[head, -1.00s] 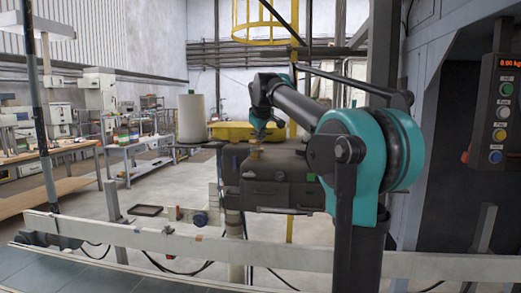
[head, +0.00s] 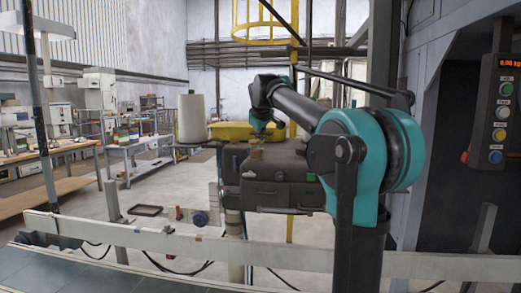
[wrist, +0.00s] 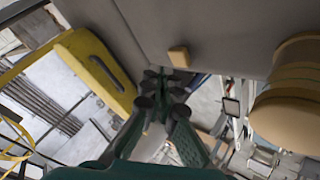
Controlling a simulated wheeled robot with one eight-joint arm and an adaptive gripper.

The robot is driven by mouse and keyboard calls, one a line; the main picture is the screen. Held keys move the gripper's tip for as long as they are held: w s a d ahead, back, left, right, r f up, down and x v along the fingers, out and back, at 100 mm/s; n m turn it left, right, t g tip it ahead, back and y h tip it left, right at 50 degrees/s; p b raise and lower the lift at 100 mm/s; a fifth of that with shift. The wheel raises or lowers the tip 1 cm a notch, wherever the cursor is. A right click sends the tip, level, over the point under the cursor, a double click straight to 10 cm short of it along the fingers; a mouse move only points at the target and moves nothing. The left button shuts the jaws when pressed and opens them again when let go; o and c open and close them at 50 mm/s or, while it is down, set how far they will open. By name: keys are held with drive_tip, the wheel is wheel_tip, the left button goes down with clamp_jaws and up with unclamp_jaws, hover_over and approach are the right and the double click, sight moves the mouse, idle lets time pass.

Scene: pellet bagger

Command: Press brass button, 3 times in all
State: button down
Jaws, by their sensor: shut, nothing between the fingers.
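In the wrist view, a small tan block (wrist: 180,57) sits on a grey surface, and a larger tan round piece with a dark green band (wrist: 288,105) shows at the right. I cannot tell for certain which is the brass button. My gripper (wrist: 160,98) is shut and empty, with its dark fingertips below the small block in the picture. I cannot tell any contact.
The dark machine body (head: 275,192) stands behind a long pale rail (head: 150,232). A control panel with coloured buttons (head: 500,112) hangs at the right. A white cone (head: 192,118) and a yellow object (head: 230,131) are behind.

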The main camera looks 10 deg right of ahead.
drive_tip(key=shift+f, duration=0.15)
idle(0.4)
drive_tip(key=shift+f, duration=0.3)
drive_tip(key=shift+f, duration=0.5)
idle(0.7)
drive_tip(key=shift+r, duration=0.95)
wheel_tip(320, 180, up, 6)
idle(0.6)
idle(1.8)
